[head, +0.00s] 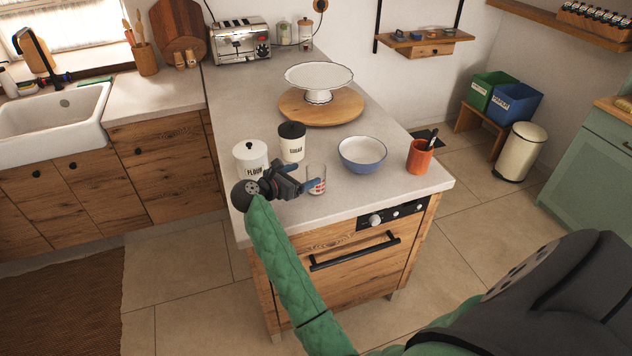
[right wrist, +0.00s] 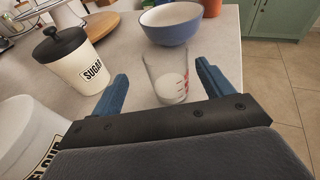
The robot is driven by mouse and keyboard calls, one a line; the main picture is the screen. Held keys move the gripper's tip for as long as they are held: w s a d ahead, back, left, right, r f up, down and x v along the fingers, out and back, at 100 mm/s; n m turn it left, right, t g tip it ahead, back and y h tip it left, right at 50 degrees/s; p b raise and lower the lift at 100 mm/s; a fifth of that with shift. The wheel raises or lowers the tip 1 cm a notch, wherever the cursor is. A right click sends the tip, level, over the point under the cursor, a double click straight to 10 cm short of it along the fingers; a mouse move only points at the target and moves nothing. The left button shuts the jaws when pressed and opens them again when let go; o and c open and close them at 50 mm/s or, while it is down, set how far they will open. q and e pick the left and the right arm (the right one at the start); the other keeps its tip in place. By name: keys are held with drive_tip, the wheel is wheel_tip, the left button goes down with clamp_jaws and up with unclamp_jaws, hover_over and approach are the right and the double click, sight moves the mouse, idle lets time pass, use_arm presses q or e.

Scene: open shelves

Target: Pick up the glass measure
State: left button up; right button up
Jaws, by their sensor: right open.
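The glass measure (head: 317,180) is a clear cup with red markings, standing upright near the front edge of the grey counter. It also shows in the right wrist view (right wrist: 169,82). My right gripper (head: 307,180) is open beside it, on its left in the head view. In the right wrist view its two blue fingers (right wrist: 163,72) show to either side of the glass, with visible gaps and no clear contact. How far the glass lies between the fingers is hard to tell. My left gripper is not in view.
A white flour canister (head: 250,158) and sugar canister (head: 292,145) stand left of and behind the glass. A blue-and-white bowl (head: 362,154) stands close on its right, then an orange utensil cup (head: 419,157). A cake stand (head: 319,78) is farther back.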

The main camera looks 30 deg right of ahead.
sight(308, 179)
drive_tip(key=shift+a+f+m+g+y, duration=0.35)
drive_tip(key=shift+f+m+g+y, duration=0.3)
drive_tip(key=shift+f+g, duration=0.2)
drive_tip(key=shift+a+f+m, duration=0.1)
drive_tip(key=shift+f+m, duration=0.05)
drive_tip(key=shift+m, duration=0.1)
drive_tip(key=shift+d+f+y+p, duration=0.15)
drive_tip(key=shift+d+y+p, duration=0.1)
drive_tip(key=shift+d+p, duration=0.1)
drive_tip(key=shift+p+x, duration=0.45)
drive_tip(key=shift+x, duration=0.5)
drive_tip(key=shift+s+d+p, duration=0.1)
drive_tip(key=shift+d+p, duration=0.55)
drive_tip(key=shift+p, duration=0.2)
drive_tip(key=p+x, duration=0.2)
drive_tip(key=x, duration=0.1)
drive_tip(key=shift+d, duration=0.1)
drive_tip(key=shift+d+f+p, duration=0.3)
drive_tip(key=shift+f+p, duration=0.05)
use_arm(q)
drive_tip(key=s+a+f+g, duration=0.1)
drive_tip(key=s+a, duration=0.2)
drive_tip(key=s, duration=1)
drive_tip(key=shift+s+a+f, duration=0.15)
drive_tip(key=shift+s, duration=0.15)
use_arm(e)
drive_tip(key=shift+c, duration=0.5)
